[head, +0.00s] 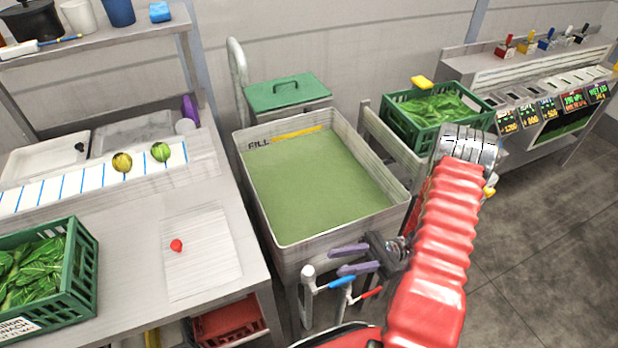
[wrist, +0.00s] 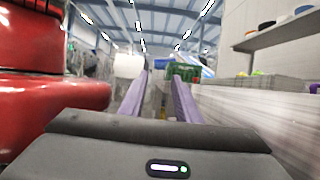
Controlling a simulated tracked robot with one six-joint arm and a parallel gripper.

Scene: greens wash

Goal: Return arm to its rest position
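My red arm reaches up from the bottom right in the head view and bends back down. My gripper (head: 350,259) has two purple fingers pointing left, in front of the wash tank (head: 280,253) and above its pipes. The fingers stand apart with nothing visible between them. In the wrist view the gripper (wrist: 160,85) also shows a clear gap between its purple fingers. The tank holds green water (head: 318,185).
Blue (head: 342,282) and red (head: 372,292) valve handles sit just under the gripper. A table at left carries a crate of greens (head: 85,285) and a red item (head: 176,245). Another greens crate (head: 400,134) stands behind the arm. Floor at right (head: 550,260) is clear.

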